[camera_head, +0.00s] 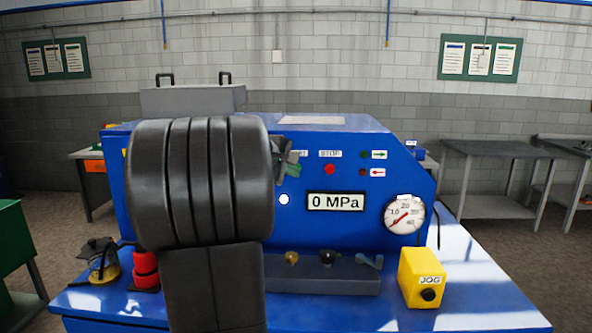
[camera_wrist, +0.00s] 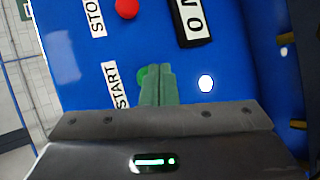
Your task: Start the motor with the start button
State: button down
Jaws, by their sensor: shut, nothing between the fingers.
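The green start button (camera_wrist: 142,73) shows in the wrist view beside the START label (camera_wrist: 115,85), partly hidden behind my fingertips. My gripper (camera_wrist: 160,70) is shut and empty, with its green fingers pointing at the blue panel right by the button. I cannot tell whether the fingertips touch it.
The blue machine (camera_head: 405,162) carries a display (camera_head: 336,202) reading 0 MPa, a lit white lamp (camera_head: 284,199) and a pressure gauge (camera_head: 404,215). A yellow JOG box (camera_head: 421,276) stands at the right of the bench. A grey tool rack (camera_head: 335,283) lies in front.

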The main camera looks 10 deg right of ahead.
jog(key=shift+w+d, duration=0.1)
jog(key=shift+w, duration=0.35)
dwell(0.5)
dwell(0.3)
jog(key=shift+s+a, duration=0.25)
jog(key=shift+s, duration=0.6)
jog(key=s+b, duration=0.1)
jog(key=s, duration=0.1)
jog(key=s+a+b, duration=0.1)
jog(key=s, duration=0.2)
jog(key=shift+a, duration=0.2)
jog(key=shift+w, duration=0.15)
